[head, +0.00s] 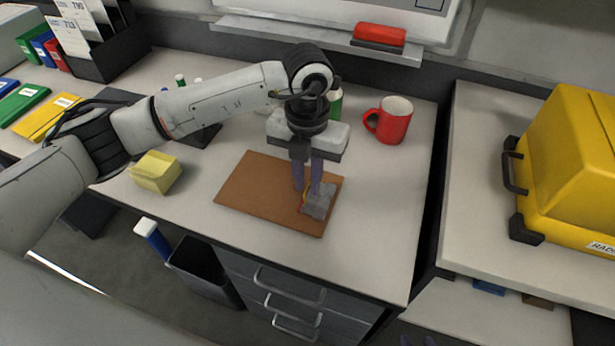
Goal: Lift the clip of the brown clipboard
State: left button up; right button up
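The brown clipboard (258,190) lies flat on the light desk, with its grey metal clip (319,205) at its right end. A small red and yellow edge shows at the clip's left side. My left gripper (307,190) points down over the clip end, its purple fingers a little apart with a gap between them. The fingertips are at the clip's left and back edge; whether they touch it I cannot tell. Two purple tips at the bottom edge look like my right gripper (416,341), apart from each other and mostly cut off, far from the clipboard.
A yellow sponge-like block (155,172) lies left of the clipboard. A red mug (391,120) stands behind it to the right. A yellow case (575,160) sits on the right counter, across a gap. A black bin (205,272) stands below the desk's front edge.

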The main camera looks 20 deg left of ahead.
pick_arm(q)
grip_shut()
